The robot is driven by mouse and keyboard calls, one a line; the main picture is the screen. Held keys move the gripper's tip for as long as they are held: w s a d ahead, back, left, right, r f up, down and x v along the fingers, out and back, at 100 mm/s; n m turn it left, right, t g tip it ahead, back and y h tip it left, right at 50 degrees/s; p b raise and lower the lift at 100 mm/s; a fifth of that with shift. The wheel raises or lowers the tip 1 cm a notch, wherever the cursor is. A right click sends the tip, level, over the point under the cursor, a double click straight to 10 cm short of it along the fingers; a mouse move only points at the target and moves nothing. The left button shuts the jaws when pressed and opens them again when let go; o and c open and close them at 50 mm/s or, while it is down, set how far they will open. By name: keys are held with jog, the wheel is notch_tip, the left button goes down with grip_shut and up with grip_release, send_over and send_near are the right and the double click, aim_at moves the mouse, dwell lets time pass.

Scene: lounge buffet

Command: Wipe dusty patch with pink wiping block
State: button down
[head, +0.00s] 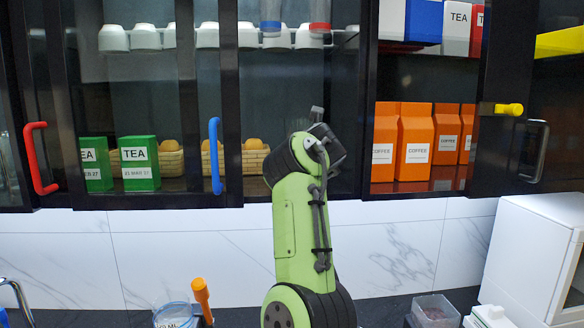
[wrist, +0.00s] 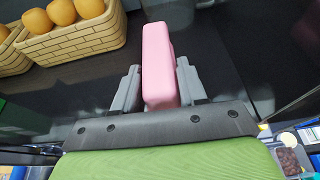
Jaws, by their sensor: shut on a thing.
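The pink wiping block (wrist: 158,62) shows in the wrist view, upright between the two grey fingers of my gripper (wrist: 158,90). My gripper is shut on it. Behind and below the block is a dark, smooth surface (wrist: 215,50). In the head view my green arm rises in front of the cabinet, and its black upper end hides the gripper and the block. I cannot make out a dusty patch in either view.
A basket (wrist: 75,38) of round orange-brown items stands left of the block. Orange coffee packs (head: 415,140) and green tea boxes (head: 140,163) stand on the cabinet shelf. A white appliance (head: 535,255) stands at right.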

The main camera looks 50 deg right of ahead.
jog(key=shift+s+d, duration=0.6)
jog(key=shift+d, duration=0.2)
jog(key=shift+s+d, duration=0.6)
jog(key=shift+d, duration=0.15)
jog(key=shift+a+r+p, duration=0.1)
jog(key=shift+p, duration=0.2)
notch_tip(320, 180, up, 3)
jog(key=p, duration=0.3)
jog(key=s+a+b, duration=0.9)
jog(key=s+a, duration=0.6)
jog(key=s, duration=0.3)
jog(key=shift+s+a, duration=0.15)
jog(key=shift+a, duration=0.1)
